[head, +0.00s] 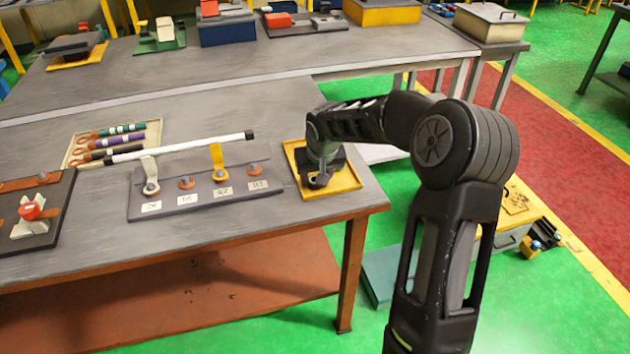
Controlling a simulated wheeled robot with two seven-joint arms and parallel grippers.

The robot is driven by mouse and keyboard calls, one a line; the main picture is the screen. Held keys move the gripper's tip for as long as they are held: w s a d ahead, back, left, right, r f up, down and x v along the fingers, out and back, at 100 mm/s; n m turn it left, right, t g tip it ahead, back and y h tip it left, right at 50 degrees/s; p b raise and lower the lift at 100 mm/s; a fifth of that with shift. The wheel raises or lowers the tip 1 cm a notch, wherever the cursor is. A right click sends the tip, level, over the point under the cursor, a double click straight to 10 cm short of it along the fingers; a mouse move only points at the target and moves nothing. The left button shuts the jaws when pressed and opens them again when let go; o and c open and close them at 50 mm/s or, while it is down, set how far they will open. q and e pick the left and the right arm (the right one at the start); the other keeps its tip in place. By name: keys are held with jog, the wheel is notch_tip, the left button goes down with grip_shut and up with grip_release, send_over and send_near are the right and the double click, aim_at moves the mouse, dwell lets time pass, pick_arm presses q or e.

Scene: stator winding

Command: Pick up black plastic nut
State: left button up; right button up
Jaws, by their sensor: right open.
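My right gripper (321,178) reaches down over a small yellow tray (347,187) at the right end of the grey table. It is open, and its fingertips are low over the tray, close to its floor. Dark shapes lie under and around the fingertips. I cannot tell the black plastic nut apart from the dark gripper there; the gripper and wrist cover much of the tray. My left gripper is not in view.
Left of the tray stands a dark labelled block (236,190) with several posts and a long white-and-black rod (180,147) above it. A tray of coloured-handled tools (115,138) and a red-topped fixture (30,211) are further left. The table's front edge is close.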

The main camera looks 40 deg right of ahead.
jog(key=shift+c, duration=0.2)
dwell(0.3)
grip_shut()
